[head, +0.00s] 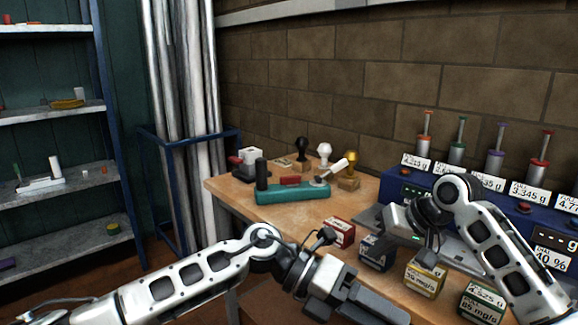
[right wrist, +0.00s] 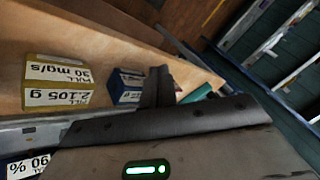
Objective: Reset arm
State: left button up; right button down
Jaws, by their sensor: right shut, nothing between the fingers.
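My right arm comes in from the right in the head view, its white and black links bent over the bench. My right gripper (head: 375,218) is above the bench near the small labelled boxes, shut and empty. In the right wrist view its dark fingers (right wrist: 158,88) are together, with nothing between them. My left arm reaches in from the lower left. My left gripper (head: 378,308) is low at the bottom of the head view, in front of the bench; its fingertips are not clear enough to tell whether they are open.
Labelled boxes, red (head: 339,232), blue (head: 376,252), yellow (head: 425,279) and green (head: 482,303), stand on the wooden bench (head: 240,196). A blue dispenser unit (head: 398,186) lines the brick wall. Shelves (head: 55,113) stand left.

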jog(key=s+a+f+n+t, duration=0.1)
jog(key=s+a+f, duration=0.2)
jog(key=s+f, duration=0.5)
jog(key=s+a+f+t, duration=0.2)
jog(key=s+f, duration=0.1)
jog(key=f, duration=0.8)
pick_arm(q)
jog(key=a+f+m+t+y, duration=0.3)
jog(key=a+f+m+t, duration=0.55)
jog(key=m, duration=0.85)
jog(key=a+f+m+t+y, duration=0.4)
jog(key=a+m+t, duration=0.5)
jog(key=m+t, duration=0.6)
jog(key=s+a+f+n+g+y, duration=0.2)
jog(key=s+a+f+n+g, duration=0.2)
jog(key=s+a+f+g, duration=0.3)
jog(key=s+a+f, duration=0.1)
jog(key=s+f, duration=0.3)
jog(key=f, duration=0.1)
jog(key=shift+s+a+y, duration=0.15)
jog(key=shift+a+y, duration=0.2)
jog(key=shift+y, duration=0.05)
pick_arm(e)
jog(key=s+d+f+n+t+h, duration=0.1)
jog(key=s+f+t+h, duration=0.1)
jog(key=s, duration=1.5)
jog(key=shift+s+d+f+t, duration=0.15)
jog(key=shift+s+f+t, duration=0.15)
jog(key=shift+f+t, duration=0.45)
